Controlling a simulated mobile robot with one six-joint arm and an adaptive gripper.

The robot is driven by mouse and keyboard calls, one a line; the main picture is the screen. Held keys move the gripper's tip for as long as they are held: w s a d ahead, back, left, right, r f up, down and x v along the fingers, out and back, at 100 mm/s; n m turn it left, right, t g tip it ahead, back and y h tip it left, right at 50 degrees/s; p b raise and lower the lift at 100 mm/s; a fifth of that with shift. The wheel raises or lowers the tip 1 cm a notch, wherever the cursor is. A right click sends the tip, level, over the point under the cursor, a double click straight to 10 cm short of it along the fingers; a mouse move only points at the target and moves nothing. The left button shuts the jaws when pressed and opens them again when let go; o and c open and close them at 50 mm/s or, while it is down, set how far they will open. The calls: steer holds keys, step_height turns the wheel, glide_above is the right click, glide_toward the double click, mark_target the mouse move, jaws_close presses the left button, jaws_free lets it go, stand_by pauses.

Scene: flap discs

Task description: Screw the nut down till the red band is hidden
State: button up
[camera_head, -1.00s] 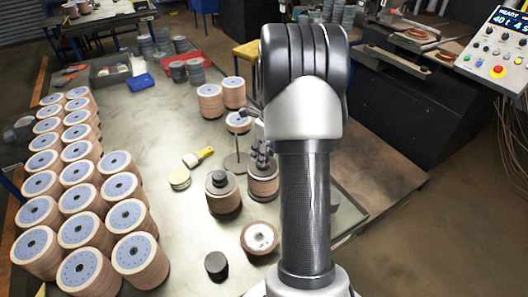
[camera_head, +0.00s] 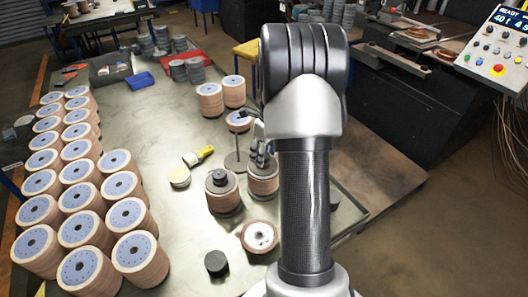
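My gripper (camera_head: 261,152) points down over a stack of brown flap discs (camera_head: 263,184) near the table's right edge, partly covered by my own arm. Its fingers reach the top of that stack. Whether they are open or shut on something is too small to tell. I cannot make out the nut or a red band there. To its left stands a similar stack (camera_head: 223,198) with a dark round piece (camera_head: 219,178) on top. A thin upright rod with a base (camera_head: 236,162) stands just behind the two stacks.
Rows of flap-disc stacks (camera_head: 84,231) fill the table's left side. A loose disc (camera_head: 259,236) and a black cylinder (camera_head: 216,263) lie in front. A yellow-handled brush (camera_head: 199,156) and a yellowish round piece (camera_head: 179,178) lie left of the rod.

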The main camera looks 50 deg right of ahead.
steer(key=shift+o, duration=1.1)
steer(key=r, duration=0.4)
steer(key=s+r, duration=0.1)
steer(key=r, duration=0.7)
steer(key=shift+s, duration=0.4)
steer(key=shift+c, duration=0.5)
